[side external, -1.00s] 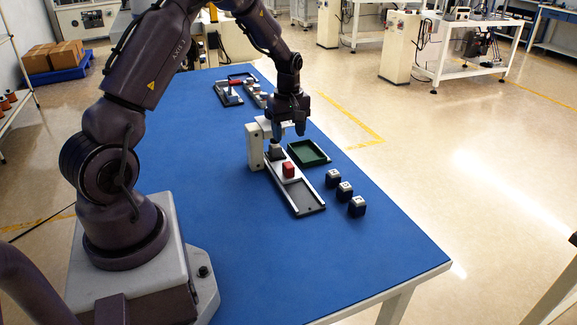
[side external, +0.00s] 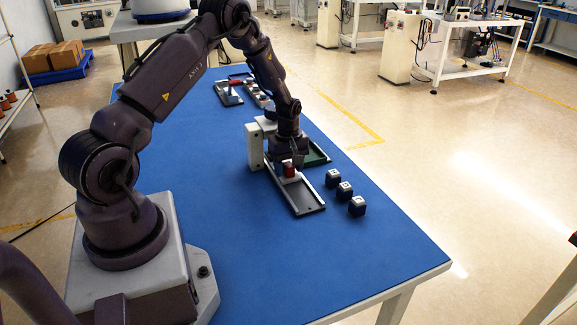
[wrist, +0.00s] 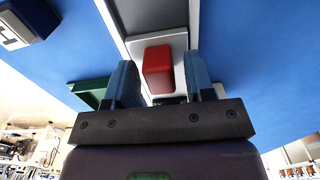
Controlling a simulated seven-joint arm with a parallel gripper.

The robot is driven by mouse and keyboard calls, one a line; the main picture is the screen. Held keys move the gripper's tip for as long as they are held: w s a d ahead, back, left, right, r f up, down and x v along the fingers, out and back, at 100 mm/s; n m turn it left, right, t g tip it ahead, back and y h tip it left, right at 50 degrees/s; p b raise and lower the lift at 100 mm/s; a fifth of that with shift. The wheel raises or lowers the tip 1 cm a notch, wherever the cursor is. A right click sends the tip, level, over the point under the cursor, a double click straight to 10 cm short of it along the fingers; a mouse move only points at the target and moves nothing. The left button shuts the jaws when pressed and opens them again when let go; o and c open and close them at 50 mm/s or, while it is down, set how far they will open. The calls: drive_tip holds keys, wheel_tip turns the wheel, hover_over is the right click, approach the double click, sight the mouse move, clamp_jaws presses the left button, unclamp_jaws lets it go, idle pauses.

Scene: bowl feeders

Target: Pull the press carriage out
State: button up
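The press (side external: 254,147) is a pale upright frame standing on the blue table, with a dark rail track (side external: 309,201) running out toward the viewer. The carriage (wrist: 181,42) is a pale plate on that track with a red block handle (wrist: 157,70) on top. The red handle also shows in the side view (side external: 289,170), partly covered by my gripper (side external: 287,162). My gripper is low over the carriage, fingers pointing down. In the wrist view its blue fingers (wrist: 160,82) stand on both sides of the red handle, with a gap at each side.
A green tray (side external: 318,155) lies right behind the track. Several dark blocks with pale tops (side external: 344,190) stand in a row to the right. Another fixture with a red part (side external: 228,92) is at the table's far end. The near table area is clear.

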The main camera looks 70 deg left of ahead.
clamp_jaws()
drive_tip(key=d, duration=1)
drive_tip(key=shift+d, duration=0.35)
drive_tip(key=shift+c, duration=0.6)
unclamp_jaws()
drive_tip(key=shift+d, duration=0.1)
drive_tip(key=o, duration=0.3)
drive_tip(key=shift+a, duration=0.2)
wheel_tip(320, 180, up, 13)
